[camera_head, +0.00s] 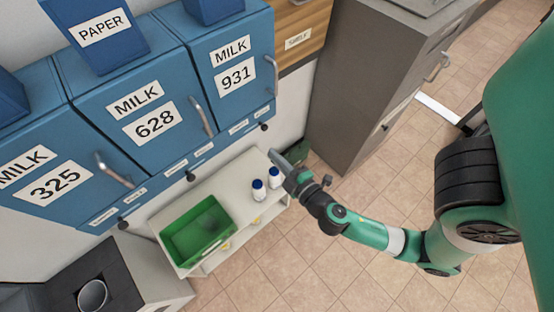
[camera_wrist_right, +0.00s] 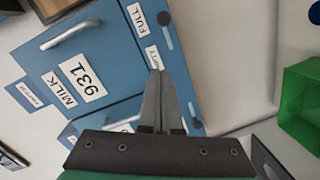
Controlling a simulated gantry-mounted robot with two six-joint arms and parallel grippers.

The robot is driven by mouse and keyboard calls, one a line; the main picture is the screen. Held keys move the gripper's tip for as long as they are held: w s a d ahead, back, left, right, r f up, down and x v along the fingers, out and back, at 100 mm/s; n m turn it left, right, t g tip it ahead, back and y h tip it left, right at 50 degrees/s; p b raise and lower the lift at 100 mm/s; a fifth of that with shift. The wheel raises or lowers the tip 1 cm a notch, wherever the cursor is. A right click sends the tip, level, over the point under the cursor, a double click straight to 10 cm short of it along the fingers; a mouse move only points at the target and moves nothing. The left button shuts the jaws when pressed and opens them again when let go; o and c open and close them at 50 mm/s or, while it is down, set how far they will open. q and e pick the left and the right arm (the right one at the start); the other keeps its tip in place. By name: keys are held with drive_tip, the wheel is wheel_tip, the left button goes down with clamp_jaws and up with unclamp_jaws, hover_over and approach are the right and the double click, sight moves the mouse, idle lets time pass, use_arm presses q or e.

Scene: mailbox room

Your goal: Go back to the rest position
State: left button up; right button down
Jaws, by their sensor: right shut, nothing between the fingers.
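My right gripper (camera_head: 277,158) is shut and empty in the head view, at the end of the green arm coming in from the right. It hovers near the right end of the white shelf table, close to two white bottles with blue caps. In the right wrist view its two fingers (camera_wrist_right: 160,100) are together with nothing between them, pointing toward the blue MILK 931 mailbox (camera_wrist_right: 100,75). That mailbox also shows in the head view (camera_head: 215,62) with its door shut. My left gripper is not in view.
The white table (camera_head: 232,190) holds a green bin (camera_head: 168,238) and the bottles (camera_head: 259,190). Blue mailboxes 628 (camera_head: 118,118) and 325 (camera_head: 22,205) are on the left. A grey cabinet (camera_head: 350,80) stands behind. Tiled floor (camera_head: 300,265) is open in front.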

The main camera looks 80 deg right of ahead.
drive_tip(key=shift+s+a+r, duration=0.1)
drive_tip(key=shift+s+a, duration=0.15)
drive_tip(key=shift+s, duration=0.1)
idle(0.3)
